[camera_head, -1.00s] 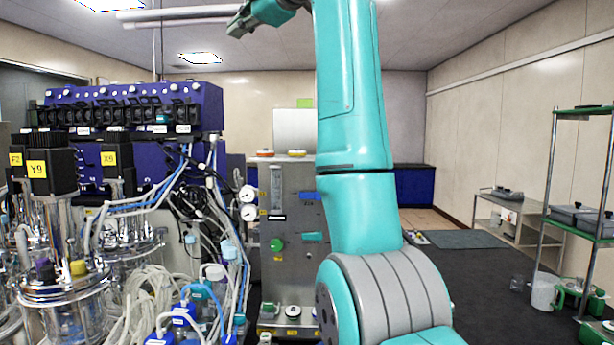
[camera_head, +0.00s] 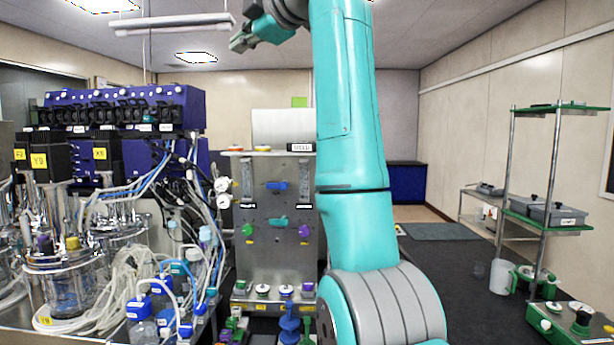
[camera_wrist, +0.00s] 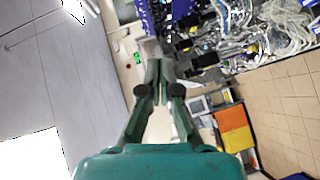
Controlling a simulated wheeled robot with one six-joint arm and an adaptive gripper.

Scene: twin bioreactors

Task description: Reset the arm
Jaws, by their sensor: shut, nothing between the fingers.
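My teal arm (camera_head: 345,120) rises through the middle of the head view and bends to the left at the top. My gripper (camera_head: 238,42) is high up, near the ceiling light fixture in the picture, and points left. In the wrist view my gripper (camera_wrist: 158,66) has its fingertips together, with nothing between them. It is in free air, apart from everything on the benches.
Twin bioreactors with glass vessels (camera_head: 65,285), tubes and a blue pump unit (camera_head: 125,110) stand at the left. A steel valve panel (camera_head: 270,220) stands behind my arm. Green shelves (camera_head: 545,220) stand at the right.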

